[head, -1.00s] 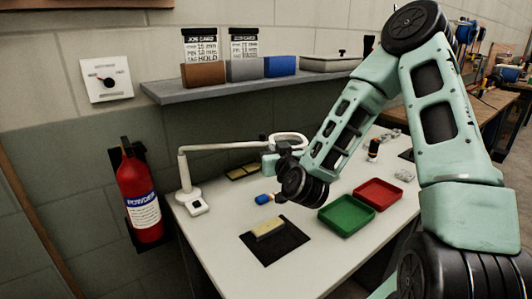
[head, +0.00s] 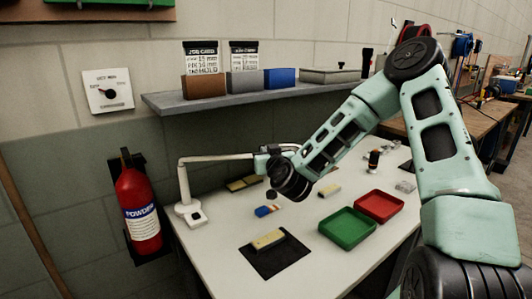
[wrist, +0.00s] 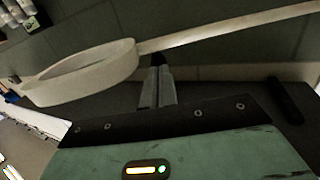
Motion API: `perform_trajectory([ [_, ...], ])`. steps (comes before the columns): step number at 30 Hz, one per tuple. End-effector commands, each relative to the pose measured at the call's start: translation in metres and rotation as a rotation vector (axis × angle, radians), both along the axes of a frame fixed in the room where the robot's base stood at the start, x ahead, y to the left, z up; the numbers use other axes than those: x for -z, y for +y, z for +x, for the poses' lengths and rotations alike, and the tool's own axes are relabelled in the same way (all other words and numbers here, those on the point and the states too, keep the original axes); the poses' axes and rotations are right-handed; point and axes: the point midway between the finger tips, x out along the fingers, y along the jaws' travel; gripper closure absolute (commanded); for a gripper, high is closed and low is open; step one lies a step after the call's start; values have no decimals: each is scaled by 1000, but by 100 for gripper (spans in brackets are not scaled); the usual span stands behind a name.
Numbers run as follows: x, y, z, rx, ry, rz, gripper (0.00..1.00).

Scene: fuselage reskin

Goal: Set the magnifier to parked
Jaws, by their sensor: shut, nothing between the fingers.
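The magnifier (head: 215,158) is a white lamp arm on a base at the left back of the table. Its arm reaches right, and in the head view its ring is mostly hidden behind my wrist. In the wrist view the white ring (wrist: 85,75) is at left, with its thin arm (wrist: 235,27) running to the upper right. My gripper (wrist: 158,62) is shut and empty, its tips close to where ring and arm join. I cannot tell whether they touch. In the head view my gripper (head: 278,149) is small and partly hidden by my wrist.
A green tray (head: 347,239) and a red tray (head: 379,207) stand on the table's right. A black mat (head: 275,261) with a yellowish block lies in front. A grey shelf (head: 215,98) with boxes hangs above. A red extinguisher (head: 138,215) stands left of the table.

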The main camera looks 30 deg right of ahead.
Motion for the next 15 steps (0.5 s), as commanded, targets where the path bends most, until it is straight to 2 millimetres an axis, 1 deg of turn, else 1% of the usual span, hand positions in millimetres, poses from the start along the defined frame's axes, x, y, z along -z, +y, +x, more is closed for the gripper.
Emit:
perform_trajectory([
  [2, 0, -1, 2, -6, -2, -1, 100],
  [5, -1, -7, 10, -37, -6, -1, 100],
  [8, -1, -16, 24, -96, -8, -3, 100],
  [15, 1, -35, 66, -270, -7, -1, 100],
])
